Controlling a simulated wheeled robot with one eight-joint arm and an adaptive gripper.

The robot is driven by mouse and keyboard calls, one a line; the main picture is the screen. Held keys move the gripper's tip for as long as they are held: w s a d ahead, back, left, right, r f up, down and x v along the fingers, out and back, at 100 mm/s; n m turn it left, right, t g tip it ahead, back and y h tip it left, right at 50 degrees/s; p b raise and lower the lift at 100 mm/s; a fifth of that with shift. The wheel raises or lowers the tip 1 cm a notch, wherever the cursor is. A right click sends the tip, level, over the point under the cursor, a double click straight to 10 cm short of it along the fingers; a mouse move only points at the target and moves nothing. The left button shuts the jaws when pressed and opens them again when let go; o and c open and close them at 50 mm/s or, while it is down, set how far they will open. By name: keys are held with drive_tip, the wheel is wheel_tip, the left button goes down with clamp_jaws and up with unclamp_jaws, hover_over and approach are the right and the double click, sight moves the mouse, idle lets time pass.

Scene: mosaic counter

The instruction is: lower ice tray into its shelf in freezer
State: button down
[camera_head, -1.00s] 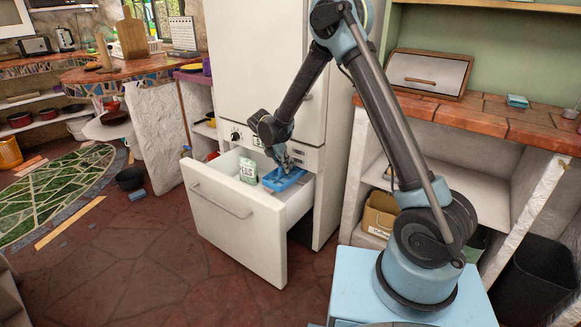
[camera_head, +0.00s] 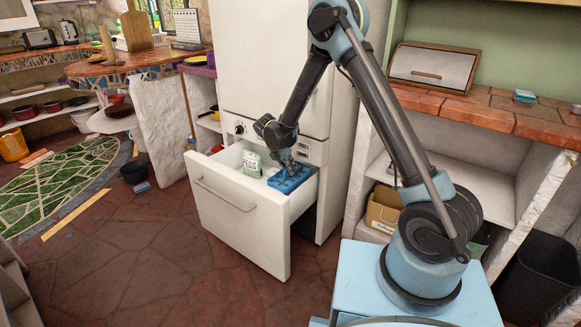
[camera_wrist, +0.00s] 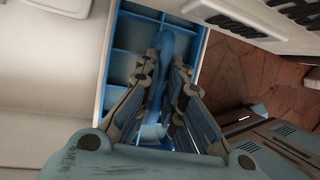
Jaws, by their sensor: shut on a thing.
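The blue ice tray (camera_head: 290,178) is at the right side of the open freezer drawer (camera_head: 228,205), near the drawer's right wall. My gripper (camera_head: 287,165) reaches down to the tray from above. In the wrist view the two fingers of my gripper (camera_wrist: 168,75) are shut on a blue part of the ice tray (camera_wrist: 124,68), and the tray's compartments spread out beyond them. Whether the tray's underside touches the drawer floor is hidden.
A green-and-white bag of peas (camera_head: 252,163) stands in the drawer, left of the tray. The white fridge body (camera_head: 268,60) rises behind the drawer. The stone floor (camera_head: 130,250) in front is clear. A counter (camera_head: 480,115) stands at the right.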

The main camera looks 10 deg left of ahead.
sight(291, 179)
drive_tip(key=shift+f, duration=2.45)
drive_tip(key=c, duration=1.6)
unclamp_jaws()
drive_tip(key=shift+c, duration=0.2)
